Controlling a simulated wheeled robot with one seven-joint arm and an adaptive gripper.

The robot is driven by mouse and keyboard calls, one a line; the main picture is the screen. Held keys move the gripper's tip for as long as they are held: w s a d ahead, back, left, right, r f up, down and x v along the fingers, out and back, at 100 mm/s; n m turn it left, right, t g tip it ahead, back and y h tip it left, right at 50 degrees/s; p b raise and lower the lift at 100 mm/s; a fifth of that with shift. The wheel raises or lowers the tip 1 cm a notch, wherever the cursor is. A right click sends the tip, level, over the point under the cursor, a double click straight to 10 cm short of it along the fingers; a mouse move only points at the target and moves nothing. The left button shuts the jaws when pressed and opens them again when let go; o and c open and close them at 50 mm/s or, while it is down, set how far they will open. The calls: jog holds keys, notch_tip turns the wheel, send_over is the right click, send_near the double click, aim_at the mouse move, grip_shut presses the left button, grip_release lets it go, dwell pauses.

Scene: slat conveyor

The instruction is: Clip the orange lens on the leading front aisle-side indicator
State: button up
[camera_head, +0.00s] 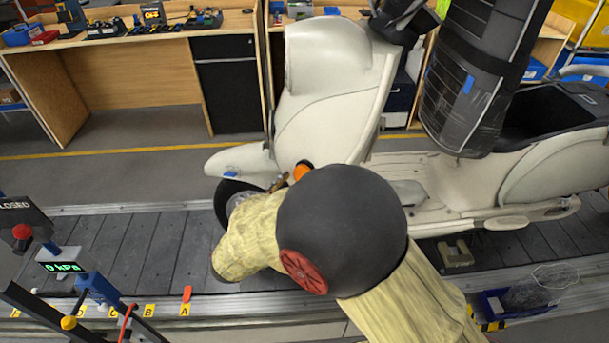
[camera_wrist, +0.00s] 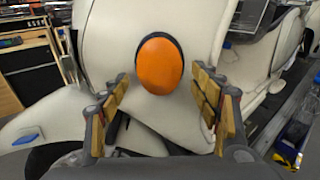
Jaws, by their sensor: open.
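The cream scooter (camera_head: 335,110) stands on the slat conveyor. The orange lens (camera_wrist: 158,66) is an oval on the scooter's front panel, with a dark rim showing along its upper and right edge. I cannot tell whether it is fully seated. In the head view the lens (camera_head: 301,169) is partly hidden behind my arm. My gripper (camera_wrist: 163,97) is open, its wood-coloured finger pads left and right of the lens and apart from it. Nothing is between the pads in their grip. In the head view a bit of my gripper (camera_head: 278,183) shows beside the front wheel.
The conveyor slats (camera_head: 130,240) are bare to the left. A stand with a pressure display (camera_head: 62,267) and coloured levers is at lower left. Workbenches (camera_head: 130,40) stand behind. A dark wrapped column (camera_head: 470,80) hangs over the scooter's floor. A blue bin (camera_head: 495,303) is at lower right.

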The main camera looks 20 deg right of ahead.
jog(key=shift+a, duration=0.1)
jog(key=v, duration=1.2)
dwell(0.4)
